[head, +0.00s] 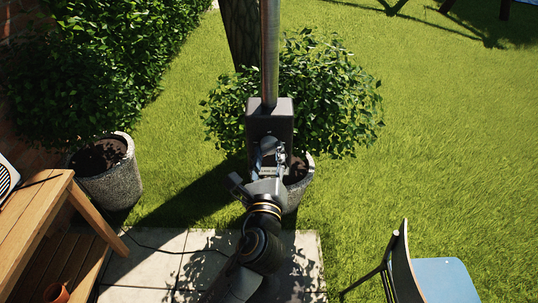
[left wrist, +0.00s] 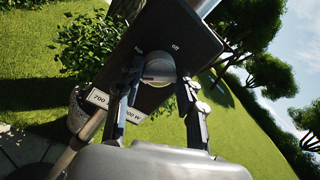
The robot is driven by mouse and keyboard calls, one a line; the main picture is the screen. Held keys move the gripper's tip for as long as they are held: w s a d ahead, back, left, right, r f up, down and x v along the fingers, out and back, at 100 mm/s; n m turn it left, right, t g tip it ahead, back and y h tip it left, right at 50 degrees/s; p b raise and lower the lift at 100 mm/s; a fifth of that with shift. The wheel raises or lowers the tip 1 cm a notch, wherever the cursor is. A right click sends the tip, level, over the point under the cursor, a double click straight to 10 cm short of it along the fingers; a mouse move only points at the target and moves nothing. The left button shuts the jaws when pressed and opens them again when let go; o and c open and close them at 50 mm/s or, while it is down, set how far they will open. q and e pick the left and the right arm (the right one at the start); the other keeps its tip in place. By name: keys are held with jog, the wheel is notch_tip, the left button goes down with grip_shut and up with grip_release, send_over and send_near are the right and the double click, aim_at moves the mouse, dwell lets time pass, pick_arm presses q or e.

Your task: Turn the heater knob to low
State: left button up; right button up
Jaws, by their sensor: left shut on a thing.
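The heater is a metal pole with a dark control box (head: 269,118), which also shows tilted in the left wrist view (left wrist: 175,30). Its round grey knob (left wrist: 158,68) sits on the box's face. "Off" is printed at the top of the face, and white labels reading about "700" and "00 W" (left wrist: 98,98) are lower down. My left gripper (head: 268,152) reaches the box from the front; in the left wrist view its fingers lie on both sides of the knob and are shut on it. My right gripper is not in view.
A wooden table (head: 35,215) stands at the left, near a stone planter (head: 110,178). Another potted bush (head: 330,95) is behind the box. A blue-seated chair (head: 445,280) is at the lower right. Paving (head: 150,262) lies below, with open grass to the right.

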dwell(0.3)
pick_arm(q)
jog(key=o, duration=1.2)
jog(key=shift+a, duration=0.1)
jog(key=shift+c, duration=0.2)
jog(key=s, duration=1.2)
jog(key=shift+a+f, duration=0.25)
jog(key=shift+a, duration=0.05)
